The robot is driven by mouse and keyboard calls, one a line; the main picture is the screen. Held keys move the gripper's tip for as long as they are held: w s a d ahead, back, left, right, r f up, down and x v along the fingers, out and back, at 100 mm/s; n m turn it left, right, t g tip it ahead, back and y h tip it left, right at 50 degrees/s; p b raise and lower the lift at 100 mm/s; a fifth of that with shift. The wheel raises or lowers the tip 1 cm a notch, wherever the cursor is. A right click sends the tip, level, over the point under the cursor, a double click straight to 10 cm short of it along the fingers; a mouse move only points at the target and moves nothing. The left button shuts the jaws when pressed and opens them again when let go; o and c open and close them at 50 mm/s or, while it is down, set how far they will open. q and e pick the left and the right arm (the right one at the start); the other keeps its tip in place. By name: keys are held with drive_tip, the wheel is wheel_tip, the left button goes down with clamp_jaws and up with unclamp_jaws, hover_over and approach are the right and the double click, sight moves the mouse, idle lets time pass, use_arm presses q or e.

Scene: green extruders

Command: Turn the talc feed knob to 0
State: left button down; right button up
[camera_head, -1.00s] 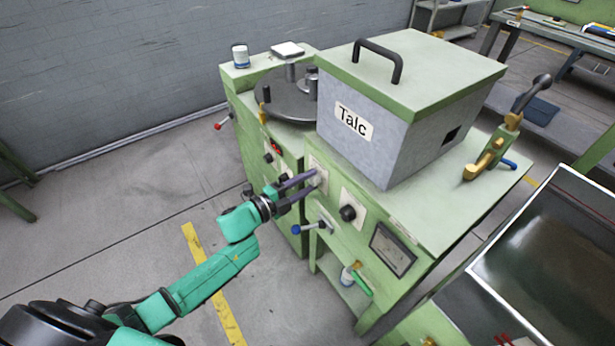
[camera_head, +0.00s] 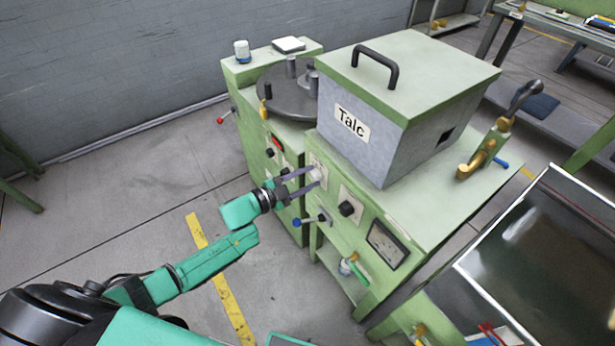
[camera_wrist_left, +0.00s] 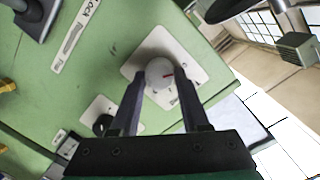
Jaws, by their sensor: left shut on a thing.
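The talc feed knob (camera_wrist_left: 159,71) is a round, pale knob with a red mark on a white dial plate (camera_wrist_left: 188,62). In the head view the knob (camera_head: 317,174) is on the green front panel, below the grey Talc hopper (camera_head: 352,147). My left gripper (camera_head: 317,178) reaches it from the left. In the left wrist view, the fingers of my left gripper (camera_wrist_left: 157,90) are shut on the knob, one on each side. The red mark points right in that view; the dial's numbers are too small to read. My right gripper is not in view.
A black knob (camera_head: 347,209) on its own plate and a gauge (camera_head: 387,244) are lower right on the panel. A blue-tipped lever (camera_head: 310,220) sticks out below my gripper. A brass clamp (camera_head: 482,160) stands on the machine top.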

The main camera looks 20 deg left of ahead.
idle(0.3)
use_arm(q)
drive_tip(key=shift+c, duration=1.9)
unclamp_jaws()
drive_tip(key=v, duration=1.4)
drive_tip(key=shift+s+a, duration=0.15)
drive_tip(key=shift+s, duration=0.1)
drive_tip(key=shift+f, duration=0.1)
